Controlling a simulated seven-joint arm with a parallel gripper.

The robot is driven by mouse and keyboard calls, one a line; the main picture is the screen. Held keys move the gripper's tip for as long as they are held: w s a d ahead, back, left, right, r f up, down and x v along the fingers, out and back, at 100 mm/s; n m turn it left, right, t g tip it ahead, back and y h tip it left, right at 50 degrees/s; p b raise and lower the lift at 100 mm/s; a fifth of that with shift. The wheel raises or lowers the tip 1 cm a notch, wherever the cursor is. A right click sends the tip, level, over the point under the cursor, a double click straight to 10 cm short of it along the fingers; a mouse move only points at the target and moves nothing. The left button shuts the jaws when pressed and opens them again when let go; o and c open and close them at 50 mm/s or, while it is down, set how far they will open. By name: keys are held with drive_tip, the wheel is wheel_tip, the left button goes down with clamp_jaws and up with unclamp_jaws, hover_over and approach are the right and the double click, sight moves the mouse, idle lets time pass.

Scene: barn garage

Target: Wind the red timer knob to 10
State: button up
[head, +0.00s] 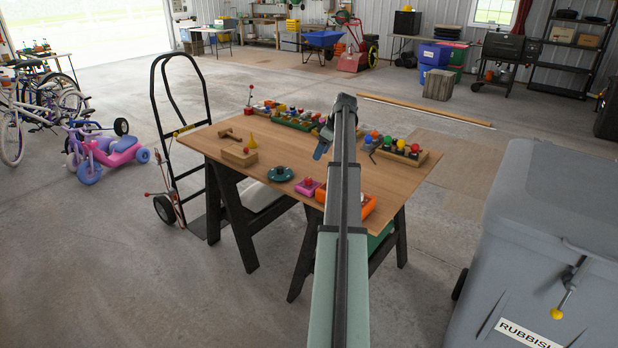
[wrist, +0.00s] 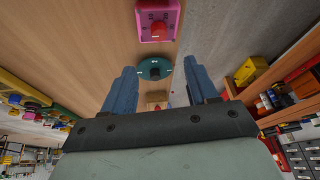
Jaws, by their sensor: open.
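A pink square box (head: 307,187) with a red knob (head: 308,182) on top sits near the front edge of the wooden table. In the wrist view, the pink box (wrist: 174,34) and its red knob (wrist: 158,29) are at the top, beyond my fingertips. My gripper (head: 322,147) is above the table, behind the pink box in the head view. Its blue fingers (wrist: 161,66) are apart and empty, clear of the knob.
A teal disc with a dark knob (head: 280,174) lies left of the pink box; it also shows between the fingers in the wrist view (wrist: 153,69). An orange tray (head: 369,206) is to the right. Several coloured knobs line the table's back. A wooden block (head: 239,157) stands left.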

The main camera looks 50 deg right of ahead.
sight(308, 178)
drive_tip(key=x, duration=1.3)
drive_tip(key=shift+w+f, duration=0.1)
drive_tip(key=shift+f, duration=0.15)
drive_tip(key=c, duration=1.1)
